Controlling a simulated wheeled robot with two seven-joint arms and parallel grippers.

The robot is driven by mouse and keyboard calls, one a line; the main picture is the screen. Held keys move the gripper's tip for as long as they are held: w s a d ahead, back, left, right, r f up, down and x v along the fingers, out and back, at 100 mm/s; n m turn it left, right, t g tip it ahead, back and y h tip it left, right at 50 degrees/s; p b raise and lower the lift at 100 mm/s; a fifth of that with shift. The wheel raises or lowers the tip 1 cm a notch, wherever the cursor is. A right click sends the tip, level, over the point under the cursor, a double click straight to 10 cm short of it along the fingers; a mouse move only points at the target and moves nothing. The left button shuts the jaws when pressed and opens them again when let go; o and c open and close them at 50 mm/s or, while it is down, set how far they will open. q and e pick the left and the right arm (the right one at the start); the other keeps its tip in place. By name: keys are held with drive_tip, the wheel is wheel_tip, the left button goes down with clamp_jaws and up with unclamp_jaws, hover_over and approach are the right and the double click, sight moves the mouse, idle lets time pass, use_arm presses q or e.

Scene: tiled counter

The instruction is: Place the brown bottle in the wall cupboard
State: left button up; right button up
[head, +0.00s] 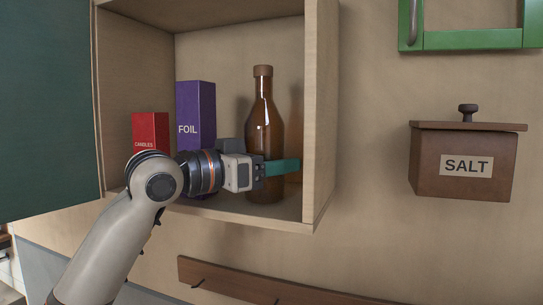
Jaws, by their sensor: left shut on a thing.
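The brown bottle (265,128) stands upright inside the open wall cupboard (318,120), near its right side wall. My left gripper (282,168) reaches into the cupboard from the left and is shut on the bottle at its lower body. One teal finger shows across the front of the bottle; the other finger is hidden. The bottle's base appears at or very close to the cupboard floor; I cannot tell whether it touches. My right gripper is not in view.
A purple foil box (195,105) and a red candles box (150,132) stand in the cupboard left of the bottle, partly behind my arm. A wooden salt box (465,165) and a green-framed cabinet (470,40) are on the wall at right. A hook rail (250,287) runs below.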

use_arm(q)
drive_tip(key=shift+a, duration=0.1)
drive_tip(key=shift+f, duration=0.15)
drive_tip(key=o, duration=1.2)
drive_tip(key=shift+s, duration=0.1)
